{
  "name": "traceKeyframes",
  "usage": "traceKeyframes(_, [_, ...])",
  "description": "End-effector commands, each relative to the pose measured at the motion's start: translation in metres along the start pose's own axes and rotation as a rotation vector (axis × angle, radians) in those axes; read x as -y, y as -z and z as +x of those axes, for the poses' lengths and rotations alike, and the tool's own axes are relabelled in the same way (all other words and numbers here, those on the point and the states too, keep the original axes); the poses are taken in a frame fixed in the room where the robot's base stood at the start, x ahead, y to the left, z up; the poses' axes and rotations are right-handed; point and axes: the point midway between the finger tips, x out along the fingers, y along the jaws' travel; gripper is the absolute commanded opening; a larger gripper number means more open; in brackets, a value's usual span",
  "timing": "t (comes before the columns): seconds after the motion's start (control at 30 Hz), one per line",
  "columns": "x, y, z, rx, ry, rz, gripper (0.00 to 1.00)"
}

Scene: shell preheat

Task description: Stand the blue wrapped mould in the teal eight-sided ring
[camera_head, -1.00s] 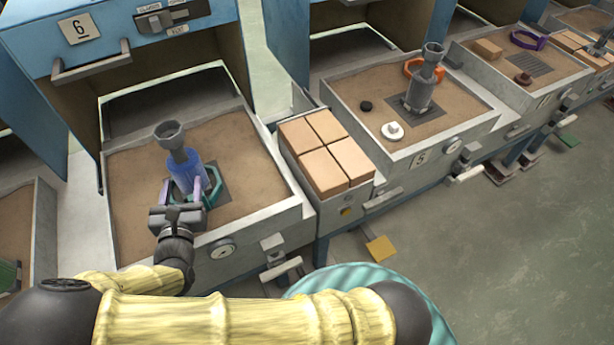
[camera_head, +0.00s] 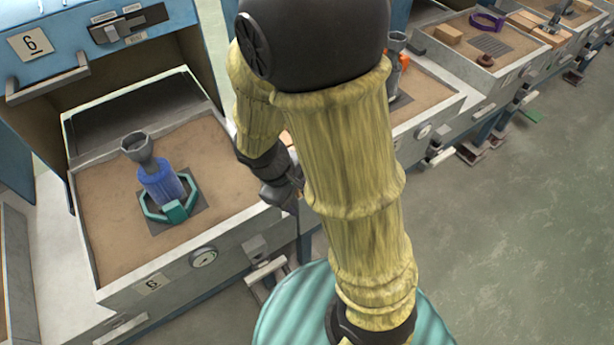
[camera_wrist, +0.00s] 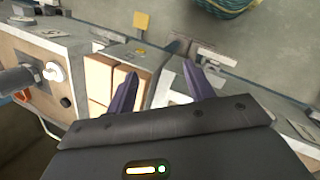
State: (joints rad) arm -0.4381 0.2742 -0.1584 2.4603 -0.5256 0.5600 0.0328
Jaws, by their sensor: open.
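The blue wrapped mould (camera_head: 158,184), with a grey funnel-shaped cup (camera_head: 138,147) on top, stands in the sand tray on the left. The teal eight-sided ring (camera_head: 177,213) lies around its base on a dark square plate. The mould looks upright; the ring's far side is hidden behind it. My gripper (camera_head: 293,192) is well to the right of the mould and partly hidden by my arm in the head view. In the wrist view, its purple fingers (camera_wrist: 160,70) are spread with nothing held between them.
Tan bricks (camera_wrist: 117,80) sit in a bin below my fingers in the wrist view. The sand tray (camera_head: 118,290) has a dial (camera_head: 204,257) on its front. Another tray to the right holds a grey mould (camera_head: 396,62) and an orange ring. Open floor lies right.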

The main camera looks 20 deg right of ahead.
Motion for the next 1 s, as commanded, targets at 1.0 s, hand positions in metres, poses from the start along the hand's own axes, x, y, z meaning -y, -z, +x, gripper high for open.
traceKeyframes(1.0, [-0.036, -0.031, -0.071, -0.330, 0.229, 0.748, 0.53])
